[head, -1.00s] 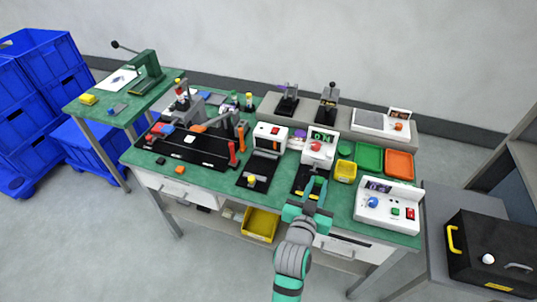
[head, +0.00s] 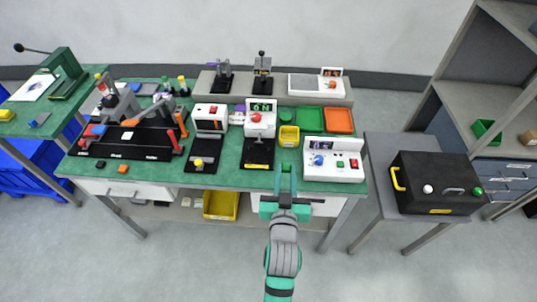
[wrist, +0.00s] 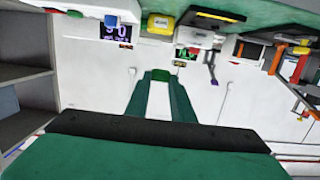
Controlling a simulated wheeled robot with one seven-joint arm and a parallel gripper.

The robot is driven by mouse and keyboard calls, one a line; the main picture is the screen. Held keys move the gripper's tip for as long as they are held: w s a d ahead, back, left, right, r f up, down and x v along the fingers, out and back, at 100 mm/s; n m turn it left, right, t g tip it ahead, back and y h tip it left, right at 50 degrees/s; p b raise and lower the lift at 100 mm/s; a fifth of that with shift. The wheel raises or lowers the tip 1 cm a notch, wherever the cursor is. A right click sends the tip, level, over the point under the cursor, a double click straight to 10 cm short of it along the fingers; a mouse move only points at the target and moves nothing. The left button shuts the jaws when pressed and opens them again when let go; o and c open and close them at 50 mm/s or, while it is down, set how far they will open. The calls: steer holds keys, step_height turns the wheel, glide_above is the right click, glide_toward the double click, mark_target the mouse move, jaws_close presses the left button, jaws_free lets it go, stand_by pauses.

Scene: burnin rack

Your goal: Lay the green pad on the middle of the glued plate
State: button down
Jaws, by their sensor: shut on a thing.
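My gripper (head: 286,169) is in front of the bench's near edge, right of the middle, with its fingers pointing toward the bench. In the wrist view its two green fingers (wrist: 161,77) are shut on a small green piece, which looks like the green pad (wrist: 160,75). Only a small part of the pad shows, and it is hard to make out in the head view. A small pale plate (head: 127,135) lies on the long black board at the bench's left, far from my gripper. I cannot tell whether it carries glue.
The green bench (head: 225,183) holds a white press with a black base (head: 257,155), a yellow bin (head: 289,136), green and orange trays (head: 339,120) and a white control box (head: 333,160). A black case (head: 437,182) stands on a side table at right. Floor in front is clear.

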steer(key=w+f, duration=0.2)
steer(key=w, duration=0.1)
steer(key=w+f, duration=0.3)
steer(key=w, duration=0.1)
steer(key=w+f, duration=0.3)
steer(key=w, duration=0.1)
steer(key=shift+w+a, duration=0.2)
steer(key=shift+w, duration=0.05)
steer(key=shift+w+d+f, duration=0.15)
steer(key=shift+w+f, duration=0.3)
steer(key=shift+f, duration=1.75)
steer(key=shift+w+f, duration=0.1)
steer(key=c, duration=1.8)
jaws_free()
steer(key=shift+w, duration=0.15)
